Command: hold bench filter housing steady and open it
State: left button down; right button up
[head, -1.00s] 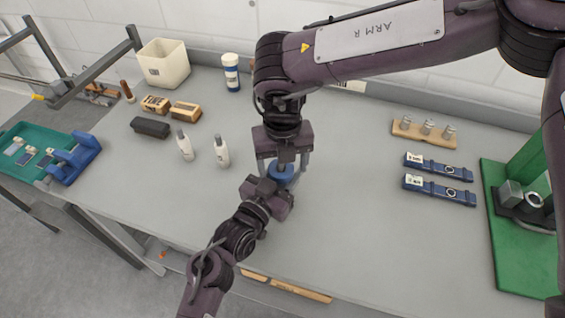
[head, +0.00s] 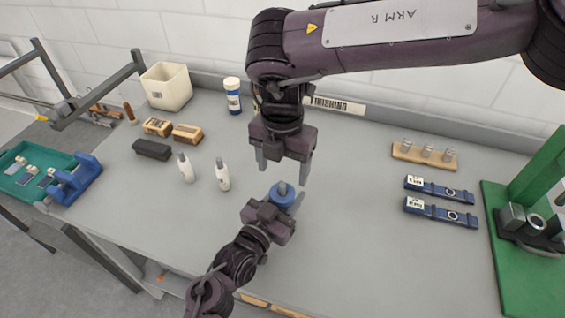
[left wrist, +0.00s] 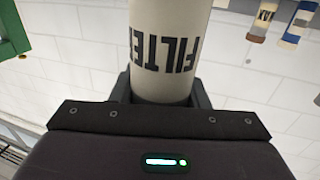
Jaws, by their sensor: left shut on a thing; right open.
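The filter housing shows its blue cap with a grey knob (head: 281,195) in the head view, low over the bench. Its white body (left wrist: 168,45), with upside-down "FILTER" lettering, stands between my left gripper's fingers in the left wrist view. My left gripper (left wrist: 162,92) is shut on this body. In the head view, the gripper and cap hide most of the body. The blue cap sits on top of the housing; I cannot tell how tight it is. My right gripper (head: 283,170) is open and empty, pointing down just above the cap, apart from it.
Two white bottles (head: 222,175) stand left of the housing, with brushes (head: 187,134) and a white bin (head: 166,87) behind. Blue clamps (head: 440,212) and a green stand (head: 515,270) are at right. The bench between housing and clamps is clear.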

aim_at(283, 184)
jog(key=shift+r+m, duration=0.4)
jog(key=shift+m, duration=1)
jog(key=shift+f, duration=3.95)
jog(key=c, duration=1)
jog(key=n, duration=1)
